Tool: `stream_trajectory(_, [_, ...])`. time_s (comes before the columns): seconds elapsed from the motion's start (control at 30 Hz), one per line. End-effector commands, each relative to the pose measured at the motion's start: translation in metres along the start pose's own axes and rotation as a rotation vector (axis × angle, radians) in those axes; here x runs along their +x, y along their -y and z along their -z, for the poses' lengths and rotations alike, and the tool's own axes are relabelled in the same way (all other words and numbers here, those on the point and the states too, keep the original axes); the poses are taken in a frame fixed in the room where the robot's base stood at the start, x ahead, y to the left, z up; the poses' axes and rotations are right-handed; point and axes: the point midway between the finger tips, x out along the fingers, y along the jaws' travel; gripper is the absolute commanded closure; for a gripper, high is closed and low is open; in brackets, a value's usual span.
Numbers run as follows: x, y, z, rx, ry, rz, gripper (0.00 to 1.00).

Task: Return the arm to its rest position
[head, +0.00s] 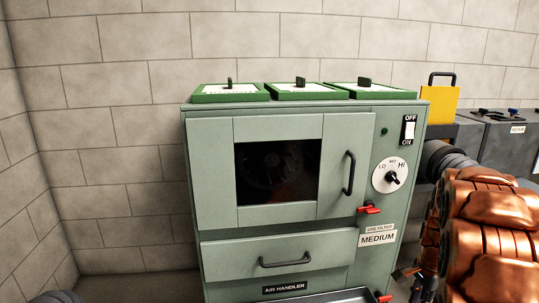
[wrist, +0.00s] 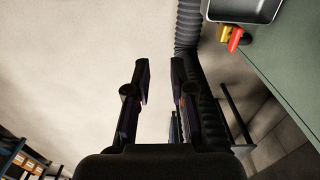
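My gripper (wrist: 160,82) shows in the wrist view with its two dark fingers apart and nothing between them. Beyond it is a plain pale surface. In the head view my copper-coloured arm fills the right side, and the gripper's fingers are not clear there. The green air handler (head: 218,262) stands in the middle, to the left of my arm. Its window door and its drawer look closed. The dial (head: 390,176) points toward HI.
Three green-framed filters (head: 230,92) lie on top of the cabinet. A yellow box (head: 439,104) and a grey case (head: 500,140) stand behind my arm. A ribbed black hose (wrist: 190,30) runs close beyond the right finger. A metal tray (wrist: 243,10) is at top right.

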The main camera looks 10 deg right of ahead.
Motion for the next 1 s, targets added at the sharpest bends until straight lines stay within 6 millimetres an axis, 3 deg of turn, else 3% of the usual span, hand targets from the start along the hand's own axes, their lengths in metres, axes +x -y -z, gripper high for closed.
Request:
stream_trajectory(0.37, [-0.072,-0.009,-0.057,-0.192,0.009,-0.014,0.77])
stream_trajectory(0.57, [-0.136,-0.025,-0.113,-0.392,0.020,-0.028,0.77])
stream_trajectory(0.8, [-0.212,-0.062,-0.184,-0.672,0.041,-0.049,0.77])
stream_trajectory(1.0, [-0.267,-0.102,-0.234,-0.909,0.060,-0.066,0.77])
